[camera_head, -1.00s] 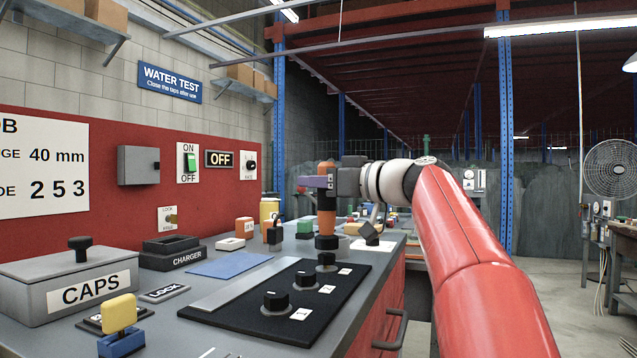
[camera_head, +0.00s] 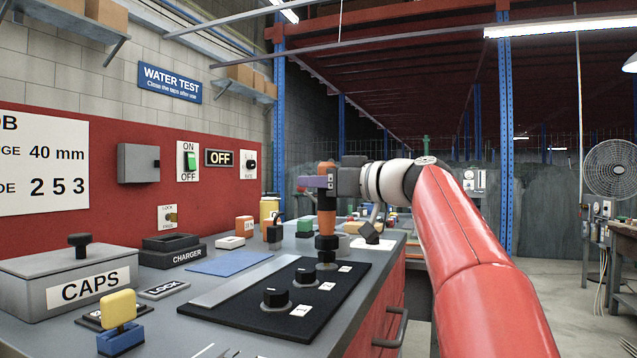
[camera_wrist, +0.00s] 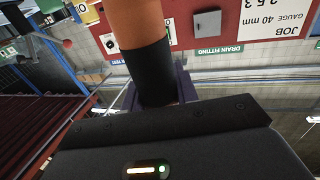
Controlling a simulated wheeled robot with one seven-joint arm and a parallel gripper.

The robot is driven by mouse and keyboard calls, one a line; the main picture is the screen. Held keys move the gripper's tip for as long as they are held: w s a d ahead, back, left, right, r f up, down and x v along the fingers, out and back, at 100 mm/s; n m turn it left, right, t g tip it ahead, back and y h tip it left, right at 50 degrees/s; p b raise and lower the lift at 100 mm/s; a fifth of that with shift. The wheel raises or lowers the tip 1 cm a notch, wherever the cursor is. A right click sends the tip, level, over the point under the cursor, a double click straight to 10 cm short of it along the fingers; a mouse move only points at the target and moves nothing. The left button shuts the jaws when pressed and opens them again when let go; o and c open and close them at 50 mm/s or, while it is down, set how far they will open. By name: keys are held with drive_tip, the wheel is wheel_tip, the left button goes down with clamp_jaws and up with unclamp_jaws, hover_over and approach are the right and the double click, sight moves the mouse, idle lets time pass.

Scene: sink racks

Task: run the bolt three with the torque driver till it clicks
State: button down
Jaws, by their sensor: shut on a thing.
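The torque driver (camera_head: 326,222), orange with black bands, stands upright in my gripper (camera_head: 322,182). The gripper is shut on its upper part. The driver's lower end is at the farthest of three black bolts (camera_head: 326,265) on the black plate; the two look in contact, but a small gap cannot be ruled out.
The black plate (camera_head: 232,318) lies on the grey bench. A caps box (camera_head: 62,285), charger dock (camera_head: 172,250), blue mat (camera_head: 228,263) and yellow-and-blue block (camera_head: 120,322) are to the left. Several small items stand behind the driver. A sign on the red panel reads OFF (camera_head: 219,158).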

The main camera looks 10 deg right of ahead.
drive_tip(key=shift+f+b, duration=1.65)
drive_tip(key=shift+f, duration=0.05)
idle(2.6)
drive_tip(key=shift+r+p, duration=2.2)
drive_tip(key=shift+r, duration=0.5)
